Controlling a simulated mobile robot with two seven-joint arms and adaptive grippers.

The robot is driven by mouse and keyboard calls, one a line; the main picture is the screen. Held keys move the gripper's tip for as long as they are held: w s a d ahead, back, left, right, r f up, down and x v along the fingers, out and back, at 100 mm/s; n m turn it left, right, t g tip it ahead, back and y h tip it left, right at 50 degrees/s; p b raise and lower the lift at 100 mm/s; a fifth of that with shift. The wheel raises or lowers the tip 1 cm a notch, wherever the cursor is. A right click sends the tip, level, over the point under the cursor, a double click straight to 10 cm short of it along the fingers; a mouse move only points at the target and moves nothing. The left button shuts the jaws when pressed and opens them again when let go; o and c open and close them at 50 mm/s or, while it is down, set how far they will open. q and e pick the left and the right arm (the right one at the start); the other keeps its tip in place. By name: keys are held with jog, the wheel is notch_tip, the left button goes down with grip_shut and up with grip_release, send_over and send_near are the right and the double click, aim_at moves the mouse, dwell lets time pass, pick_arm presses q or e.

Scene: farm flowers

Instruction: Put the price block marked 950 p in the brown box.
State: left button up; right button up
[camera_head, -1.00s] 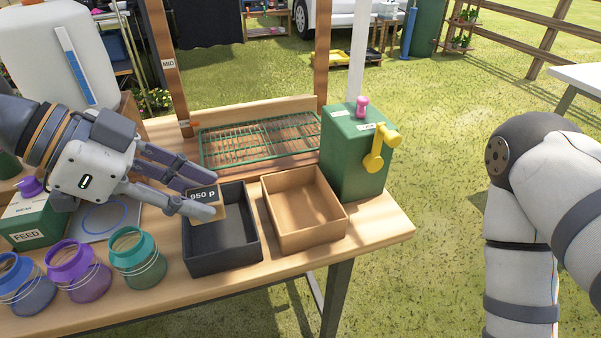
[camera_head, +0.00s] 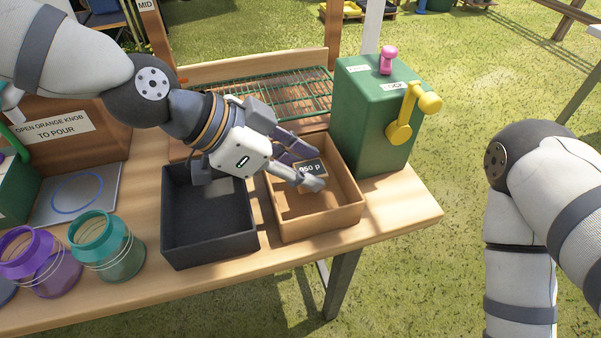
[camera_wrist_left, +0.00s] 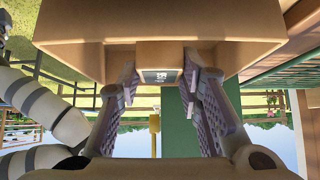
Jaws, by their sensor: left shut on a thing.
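The price block marked 950 p (camera_head: 310,169) is a small block with a dark face, light lettering and a tan rim. My left gripper (camera_head: 306,170) is shut on it and holds it over the brown box (camera_head: 320,225), within its outline in the head view. Whether the block touches the box floor cannot be told. In the left wrist view the block (camera_wrist_left: 160,76) sits between the fingers (camera_wrist_left: 161,85), with the brown box (camera_wrist_left: 110,30) around it at the top. My right gripper is not in view; only my right arm shows.
A green box with a yellow crank (camera_head: 375,115) stands close on the right. A green wire rack (camera_head: 285,95) lies behind. Teal (camera_head: 108,248) and purple (camera_head: 40,262) jars stand at the left.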

pick_arm(q)
notch_tip(320, 180, down, 2)
jog(key=shift+f, duration=0.1)
jog(key=shift+f, duration=0.1)
jog(key=o, duration=0.9)
jog(key=shift+o, duration=0.2)
